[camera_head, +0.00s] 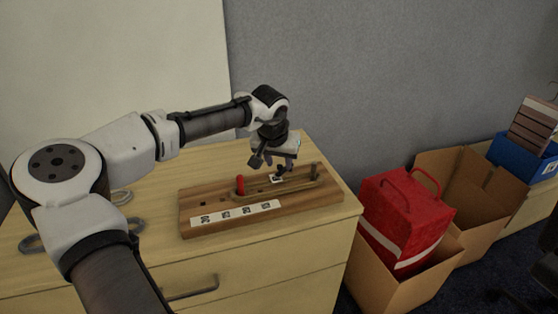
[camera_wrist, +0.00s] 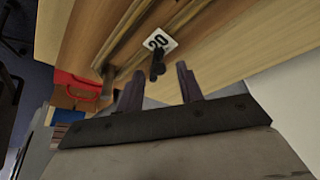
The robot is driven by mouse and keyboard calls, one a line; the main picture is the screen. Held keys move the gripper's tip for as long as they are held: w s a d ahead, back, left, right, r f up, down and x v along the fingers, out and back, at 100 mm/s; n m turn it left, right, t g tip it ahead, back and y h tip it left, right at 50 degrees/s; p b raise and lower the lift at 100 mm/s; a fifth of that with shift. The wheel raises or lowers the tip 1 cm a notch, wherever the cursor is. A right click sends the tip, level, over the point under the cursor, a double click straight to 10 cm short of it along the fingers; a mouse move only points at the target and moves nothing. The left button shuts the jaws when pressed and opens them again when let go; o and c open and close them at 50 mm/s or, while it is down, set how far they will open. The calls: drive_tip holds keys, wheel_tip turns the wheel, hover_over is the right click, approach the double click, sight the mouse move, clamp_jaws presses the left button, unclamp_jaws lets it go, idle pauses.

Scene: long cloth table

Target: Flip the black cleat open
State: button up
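The black cleat (camera_wrist: 157,66) is a small dark piece beside a white tag marked 20 (camera_wrist: 160,40), on the wooden board (camera_head: 210,222). In the wrist view it shows between and just beyond my two fingertips. My gripper (camera_wrist: 162,74) is open, with a gap on each side of the cleat, and I see no contact. In the head view my gripper (camera_head: 284,163) points down over the right half of the board. There the tag (camera_head: 277,180) shows below the fingers, and the cleat is too small and dark to tell from them.
The board also bears a red peg (camera_head: 240,185), a wooden post (camera_head: 314,171) and a numbered white strip (camera_head: 236,214). Grey rings (camera_head: 121,197) lie at the left of the cabinet top. A red bag (camera_head: 405,215) in a cardboard box stands off its right edge. A wall is behind.

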drive_tip(key=shift+w+f, duration=0.1)
drive_tip(key=shift+f, duration=0.05)
drive_tip(key=shift+c, duration=0.3)
clamp_jaws()
